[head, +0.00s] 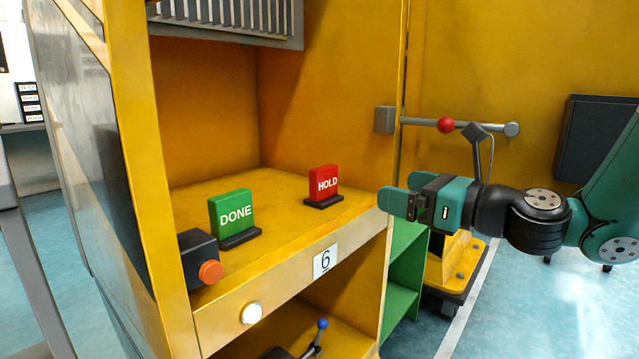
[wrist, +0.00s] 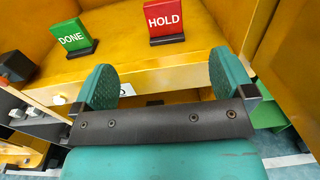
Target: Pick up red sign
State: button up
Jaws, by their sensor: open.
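The red sign (head: 323,183) reads HOLD and stands upright on a dark base on the yellow shelf, right of the green sign. In the wrist view the red sign (wrist: 164,20) stands beyond my fingertips, a little right of centre. My gripper (head: 398,204) is to the right of the shelf and the red sign, with its fingers pointing left. In the wrist view my gripper (wrist: 160,82) is open with nothing between its two teal fingers. It is apart from the red sign.
A green DONE sign (head: 232,212) stands left of the red sign. A dark box with an orange button (head: 210,272) sits at the shelf's front left. A grey bar with a red ball (head: 446,125) is behind my gripper. The shelf (head: 285,225) is bare between the signs.

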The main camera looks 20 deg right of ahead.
aim_at(328, 169)
jog(key=p+x, duration=0.4)
jog(key=x, duration=0.7)
jog(key=shift+w+a+p, duration=0.2)
jog(key=shift+a+p, duration=0.1)
jog(key=shift+p, duration=0.1)
jog(key=shift+d+r+b+x, duration=0.15)
jog(key=shift+b+x, duration=0.05)
jog(key=shift+x, duration=1.25)
jog(key=shift+d+r+b+x, duration=0.1)
jog(key=shift+b+x, duration=0.05)
jog(key=shift+x, duration=1.25)
jog(key=shift+w, duration=0.2)
jog(key=c, duration=1)
jog(key=shift+c, duration=0.2)
notch_tip(328, 169, up, 43)
jog(key=p, duration=3.8)
jog(key=shift+f, duration=0.25)
